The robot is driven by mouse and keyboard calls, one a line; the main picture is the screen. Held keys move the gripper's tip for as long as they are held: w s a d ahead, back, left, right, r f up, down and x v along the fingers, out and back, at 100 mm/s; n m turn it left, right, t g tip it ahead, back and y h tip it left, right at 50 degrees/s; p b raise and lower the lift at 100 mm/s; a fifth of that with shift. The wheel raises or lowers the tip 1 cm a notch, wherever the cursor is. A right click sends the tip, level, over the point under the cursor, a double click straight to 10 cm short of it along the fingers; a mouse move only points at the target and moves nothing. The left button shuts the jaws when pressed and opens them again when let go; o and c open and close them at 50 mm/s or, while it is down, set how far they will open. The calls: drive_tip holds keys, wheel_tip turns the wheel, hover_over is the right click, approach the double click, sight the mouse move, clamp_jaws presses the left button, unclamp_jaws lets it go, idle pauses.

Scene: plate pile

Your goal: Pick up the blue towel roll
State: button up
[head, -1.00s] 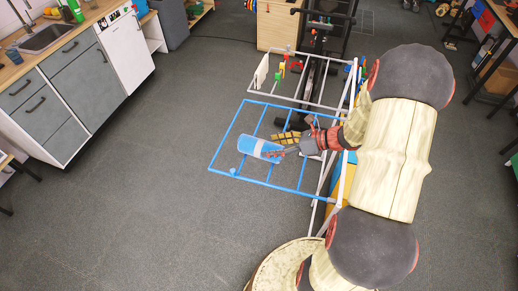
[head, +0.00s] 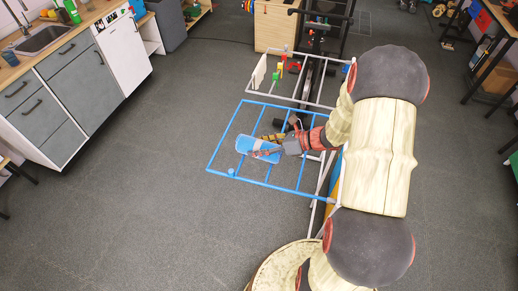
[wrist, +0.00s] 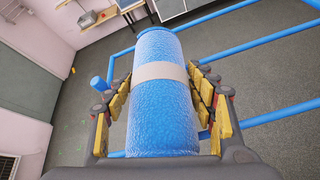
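The blue towel roll (head: 258,150), with a pale band around its middle, lies on the blue rail frame (head: 211,155). In the wrist view the roll (wrist: 160,115) fills the centre and points away from me. My gripper (head: 277,149) is at the roll's right end in the head view. In the wrist view its yellow-padded fingers (wrist: 160,92) stand on both sides of the roll. A small gap shows on the left side; contact on the right side is unclear. The underside of the roll is hidden.
A grey-white rail frame (head: 262,92) with small coloured items adjoins the blue frame at the back. A dark upright rack (head: 322,40) stands behind it. Kitchen cabinets (head: 45,115) are at the left. The floor between is clear.

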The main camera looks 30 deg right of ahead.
drive_tip(key=c, duration=0.9)
drive_tip(key=shift+r, duration=0.15)
